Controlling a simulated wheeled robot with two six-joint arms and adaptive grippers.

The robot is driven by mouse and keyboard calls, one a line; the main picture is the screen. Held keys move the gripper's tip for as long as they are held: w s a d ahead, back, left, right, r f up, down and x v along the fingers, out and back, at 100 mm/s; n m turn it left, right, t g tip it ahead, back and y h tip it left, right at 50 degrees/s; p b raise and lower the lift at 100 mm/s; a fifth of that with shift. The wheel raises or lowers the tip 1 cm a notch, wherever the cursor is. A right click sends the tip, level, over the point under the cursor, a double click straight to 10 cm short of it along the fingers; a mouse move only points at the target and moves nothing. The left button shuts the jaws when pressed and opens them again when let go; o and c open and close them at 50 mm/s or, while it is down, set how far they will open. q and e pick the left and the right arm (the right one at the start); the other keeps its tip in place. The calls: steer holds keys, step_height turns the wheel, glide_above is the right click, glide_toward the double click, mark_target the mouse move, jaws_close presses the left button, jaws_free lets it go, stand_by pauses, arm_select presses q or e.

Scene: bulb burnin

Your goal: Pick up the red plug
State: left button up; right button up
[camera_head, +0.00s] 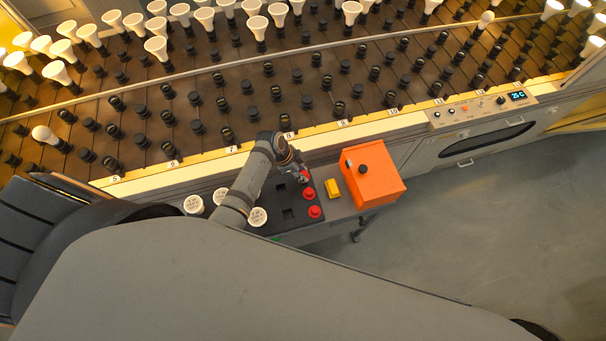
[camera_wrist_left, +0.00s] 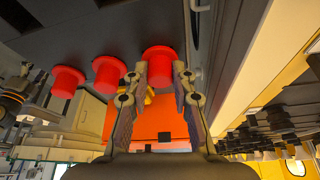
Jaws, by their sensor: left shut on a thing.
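My left gripper (camera_head: 301,176) reaches down over the dark tray (camera_head: 272,229) from the left side. In the left wrist view my left gripper (camera_wrist_left: 162,88) has its fingers closed on either side of a red plug (camera_wrist_left: 158,60). That plug seems to be still at the tray surface; I cannot tell if it is lifted clear. Two more red plugs, a middle one (camera_head: 309,193) and a near one (camera_head: 315,211), stand in a row beside it. They also show in the left wrist view, the middle one (camera_wrist_left: 108,74) and the farther one (camera_wrist_left: 67,80). My right gripper is not in view.
Behind is a rack (camera_head: 240,100) with several sockets and bulbs. Open floor lies at the right.

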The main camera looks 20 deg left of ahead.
arm_select(q)
steer(key=shift+r, duration=0.45)
steer(key=s+a+r, duration=0.8)
steer(key=s+r, duration=0.3)
steer(key=r, duration=0.1)
steer(key=shift+a+b, duration=0.15)
steer(key=shift+b, duration=0.2)
